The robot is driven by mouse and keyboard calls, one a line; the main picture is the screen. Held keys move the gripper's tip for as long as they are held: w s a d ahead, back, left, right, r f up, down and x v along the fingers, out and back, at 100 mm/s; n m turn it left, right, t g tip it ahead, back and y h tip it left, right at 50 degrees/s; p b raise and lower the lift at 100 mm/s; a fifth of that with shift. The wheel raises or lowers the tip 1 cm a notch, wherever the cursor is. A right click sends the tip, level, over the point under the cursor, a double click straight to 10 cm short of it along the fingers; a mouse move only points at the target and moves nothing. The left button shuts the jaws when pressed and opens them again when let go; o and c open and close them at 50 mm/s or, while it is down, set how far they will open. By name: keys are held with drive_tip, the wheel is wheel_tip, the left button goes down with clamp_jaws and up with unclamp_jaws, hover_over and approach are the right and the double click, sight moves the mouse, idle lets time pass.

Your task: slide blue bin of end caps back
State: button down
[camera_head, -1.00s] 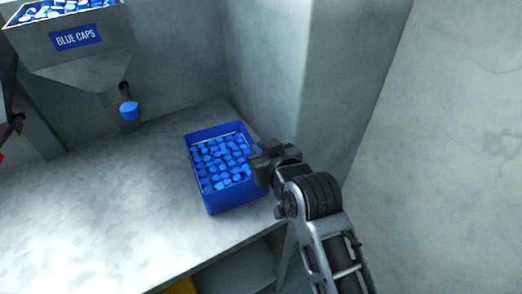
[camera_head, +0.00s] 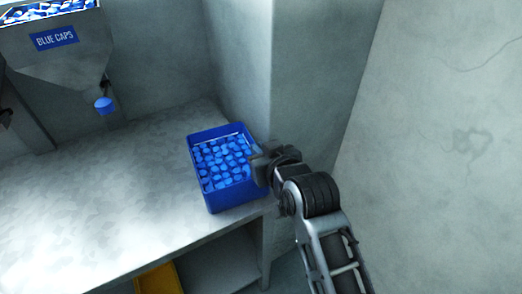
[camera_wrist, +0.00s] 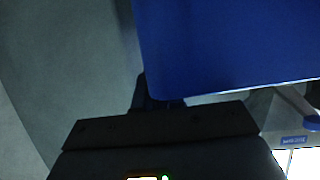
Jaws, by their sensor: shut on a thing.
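The blue bin (camera_head: 229,202) is full of blue end caps (camera_head: 224,162) and sits at the right end of the grey bench (camera_head: 100,215), close to the front edge. My gripper (camera_head: 261,166) is at the bin's right side, shut on its wall near the rim. In the wrist view the bin's blue wall (camera_wrist: 225,45) fills the upper right, against the dark gripper (camera_wrist: 155,98). The fingertips are mostly hidden there. I cannot tell whether the bin's base touches the bench.
A grey pillar (camera_head: 240,70) stands behind the bin, and a wall (camera_head: 430,150) is to the right. A hopper labelled BLUE CAPS (camera_head: 55,70) hangs at upper left with a blue cap (camera_head: 104,105) at its outlet. The bench left of the bin is clear. A yellow thing (camera_head: 157,280) is below.

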drive_tip(key=c, duration=1.2)
unclamp_jaws()
drive_tip(key=shift+o, duration=0.2)
drive_tip(key=shift+s, duration=0.1)
drive_tip(key=v, duration=0.7)
drive_tip(key=shift+s+d+b, duration=0.2)
drive_tip(key=shift+b, duration=0.1)
drive_tip(key=shift+r, duration=0.1)
